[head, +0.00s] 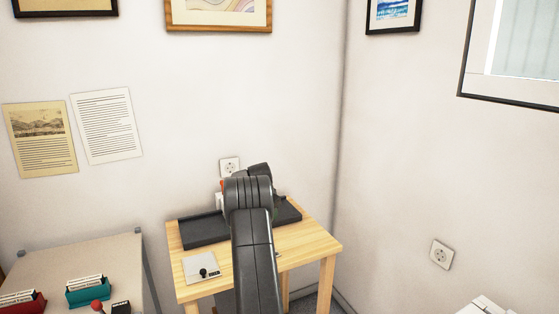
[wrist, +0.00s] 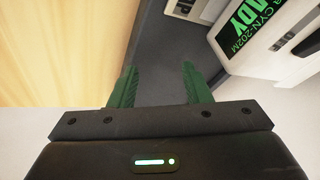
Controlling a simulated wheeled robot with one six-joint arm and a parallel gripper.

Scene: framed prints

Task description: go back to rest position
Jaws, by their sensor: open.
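My gripper (wrist: 158,68) shows in the wrist view with its two green fingers apart and nothing between them. Beyond the fingertips is a dark grey surface (wrist: 155,50), and a white device (wrist: 275,65) with a black label and green lettering is close by on the right. In the head view my arm reaches forward over a small wooden table (head: 312,243). My arm hides most of the gripper and part of what stands at the table's back.
A dark grey tray (head: 203,231) lies along the table's back. A grey plate with a black knob (head: 202,268) sits at its front left. Another table (head: 85,255) with card boxes (head: 88,290) stands at left. Walls with a socket (head: 230,166) are close behind.

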